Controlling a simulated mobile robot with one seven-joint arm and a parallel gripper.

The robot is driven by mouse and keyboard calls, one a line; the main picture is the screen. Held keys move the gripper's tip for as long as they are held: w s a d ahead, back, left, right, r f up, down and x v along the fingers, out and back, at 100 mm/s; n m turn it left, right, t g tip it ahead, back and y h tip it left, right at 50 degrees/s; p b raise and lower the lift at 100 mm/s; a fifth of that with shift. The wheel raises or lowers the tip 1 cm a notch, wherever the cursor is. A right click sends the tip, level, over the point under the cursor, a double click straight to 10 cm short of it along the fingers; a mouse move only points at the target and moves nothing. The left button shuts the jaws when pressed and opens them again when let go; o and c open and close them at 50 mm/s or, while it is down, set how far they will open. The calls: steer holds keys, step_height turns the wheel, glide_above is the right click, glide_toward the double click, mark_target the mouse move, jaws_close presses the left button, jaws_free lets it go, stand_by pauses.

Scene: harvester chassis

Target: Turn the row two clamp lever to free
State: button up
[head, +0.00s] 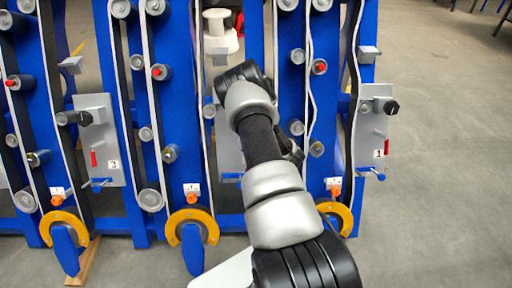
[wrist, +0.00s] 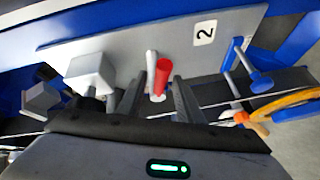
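The row two panel (wrist: 120,45) is a grey plate labelled "2", seen tilted in the wrist view. A short red lever (wrist: 162,76) stands out from it, with a pale rod (wrist: 151,62) just beside it. My gripper (wrist: 158,90) is open, with one dark finger on each side of the red lever; I cannot tell whether either finger touches it. In the head view my arm covers most of the row two panel (head: 229,150), and the red lever and fingertips are hidden there.
In the wrist view, a grey block (wrist: 90,72) is left of the lever and a blue handle (wrist: 262,82) right of it. Panels "3" (head: 100,140) and "1" (head: 372,130) flank the middle row. Belts run down the blue frame. Open floor (head: 450,150) lies right.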

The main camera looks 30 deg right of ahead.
steer(key=p+v, duration=0.3)
steer(key=v, duration=1.4)
steer(key=shift+r, duration=0.1)
